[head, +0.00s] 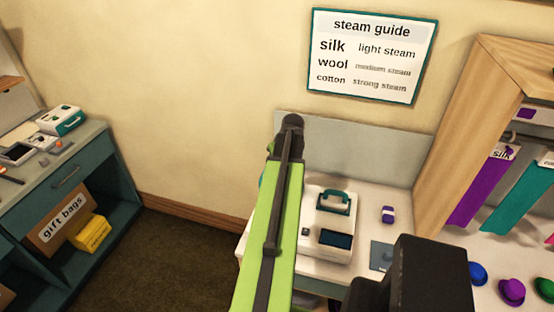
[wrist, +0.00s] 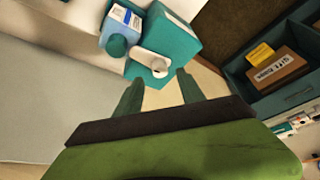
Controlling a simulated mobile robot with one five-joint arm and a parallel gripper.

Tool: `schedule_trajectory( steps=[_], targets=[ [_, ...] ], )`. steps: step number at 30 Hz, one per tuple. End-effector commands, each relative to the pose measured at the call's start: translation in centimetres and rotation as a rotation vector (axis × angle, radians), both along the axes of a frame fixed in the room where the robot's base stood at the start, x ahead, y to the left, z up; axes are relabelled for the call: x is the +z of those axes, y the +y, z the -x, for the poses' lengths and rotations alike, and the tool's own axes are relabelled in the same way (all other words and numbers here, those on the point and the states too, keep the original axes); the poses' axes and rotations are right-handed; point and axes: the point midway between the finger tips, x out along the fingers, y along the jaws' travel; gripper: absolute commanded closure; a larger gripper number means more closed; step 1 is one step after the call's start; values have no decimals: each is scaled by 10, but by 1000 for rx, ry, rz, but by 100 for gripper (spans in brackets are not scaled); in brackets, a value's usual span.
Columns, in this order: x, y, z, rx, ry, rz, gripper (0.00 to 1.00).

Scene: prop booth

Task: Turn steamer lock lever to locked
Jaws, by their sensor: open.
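In the wrist view, a white rounded bar (wrist: 147,58) that looks like the lock lever lies on a teal base (wrist: 134,71), slanting down to the right to a round end. A tall teal block (wrist: 172,38) that looks like the steamer's body stands just behind it. My gripper (wrist: 160,88) is open, its two fingers pointing at the bar from below in the picture, with nothing held between them. The fingertips look apart from the bar. No lock markings can be read. In the head view my arm hides the lever and this part of the counter.
A white and blue bottle with a teal cap (wrist: 116,46) stands close left of the bar. In the head view, a white box with a teal handle (head: 327,235) sits on the white counter. A teal shelf (head: 68,172) stands left; hanging cloths (head: 484,190) are right.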

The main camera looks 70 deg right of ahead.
Motion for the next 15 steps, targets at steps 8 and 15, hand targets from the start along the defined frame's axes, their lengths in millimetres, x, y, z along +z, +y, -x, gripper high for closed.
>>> schedule_trajectory(
  steps=[8,15],
  targets=[
    [77,19,21,-1,0,0,54],
    [120,31,35,0,0,0,54]
  ],
)
